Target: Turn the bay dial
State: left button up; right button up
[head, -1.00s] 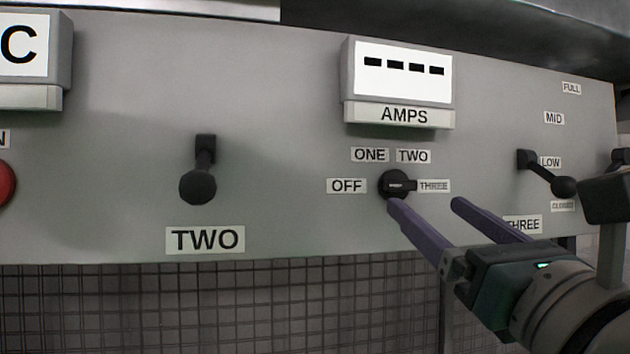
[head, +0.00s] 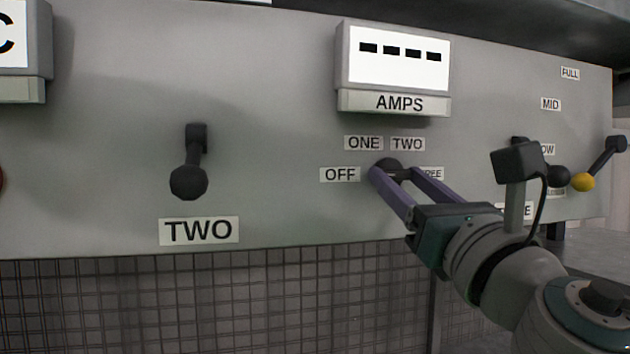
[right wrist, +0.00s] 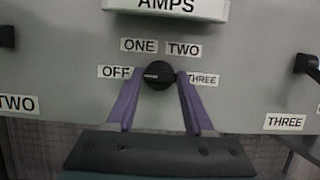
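The black round bay dial (head: 389,163) is on the grey panel under the AMPS display, with labels OFF, ONE, TWO and THREE around it. In the right wrist view, the dial (right wrist: 158,75) sits between the two fingertips (right wrist: 160,76). The left finger is near OFF and the right finger is beside THREE. I cannot tell whether either finger touches the dial. My left gripper is not in view.
The AMPS display (head: 393,62) juts out above the dial. A black lever (head: 189,180) marked TWO is at left. At right, a black-knobbed lever (head: 558,176) and a yellow-knobbed lever (head: 583,182) stand near my arm. The panel between lever TWO and the dial is clear.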

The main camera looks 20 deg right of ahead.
grip_shut()
jog(key=shift+m+h, duration=0.4)
jog(key=shift+m, duration=0.2)
jog(key=m+h, duration=0.1)
jog(key=m, duration=0.2)
jog(key=shift+a+h, duration=0.1)
jog(key=shift+h, duration=0.2)
jog(key=m+g+h, duration=0.1)
jog(key=m, duration=0.3)
jog(key=shift+a+r+h, duration=0.1)
jog(key=shift+h, duration=0.3)
jog(key=m+h, duration=0.1)
jog(key=m, duration=0.1)
jog(key=m+g, duration=0.1)
jog(key=m, duration=0.1)
jog(key=shift+r+g+h, duration=0.1)
jog(key=shift+g+h, duration=0.2)
jog(key=shift+h, duration=0.1)
jog(key=shift+a+m+g+h+p, duration=0.1)
jog(key=shift+m+g+h+p, duration=0.45)
jog(key=shift+m, duration=1.35)
jog(key=shift+y, duration=0.25)
